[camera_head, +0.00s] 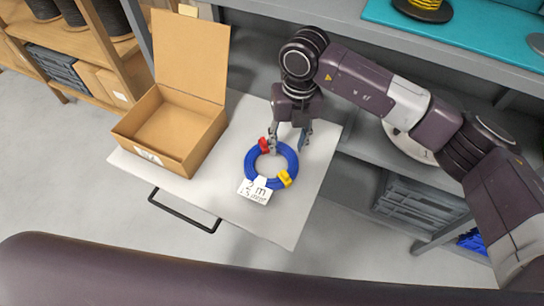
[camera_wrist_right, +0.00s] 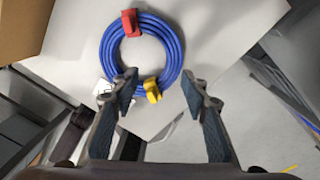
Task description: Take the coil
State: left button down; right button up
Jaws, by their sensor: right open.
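The coil is a ring of blue cable (camera_head: 291,157) lying flat on the white tabletop, with a red clip (camera_head: 264,145), a yellow clip (camera_head: 285,178) and a white tag reading "2 m" (camera_head: 255,191). My right gripper (camera_head: 288,141) is open and empty, pointing down at the coil's far edge. In the right wrist view the blue coil (camera_wrist_right: 178,48) appears ahead of the open fingers (camera_wrist_right: 158,86), with the yellow clip (camera_wrist_right: 152,91) between the fingertips. I cannot tell whether a finger touches the coil. My left gripper is not in view.
An open, empty-looking cardboard box (camera_head: 190,128) stands on the white table (camera_head: 235,195), left of the coil. A black handle (camera_head: 185,213) sticks out at the table's front. A grey shelf with a teal mat (camera_head: 470,35) is behind; a wooden rack (camera_head: 140,75) is at left.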

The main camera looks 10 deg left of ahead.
aim_at(292, 158)
jog(key=shift+w+d+h, duration=0.4)
jog(key=shift+w+d, duration=0.05)
jog(key=shift+d, duration=0.25)
jog(key=shift+w+d+f, duration=0.1)
jog(key=shift+d+f, duration=0.05)
jog(key=shift+f, duration=0.25)
notch_tip(292, 158, down, 7)
jog(key=shift+r, duration=0.15)
grip_shut()
jog(key=shift+r, duration=0.1)
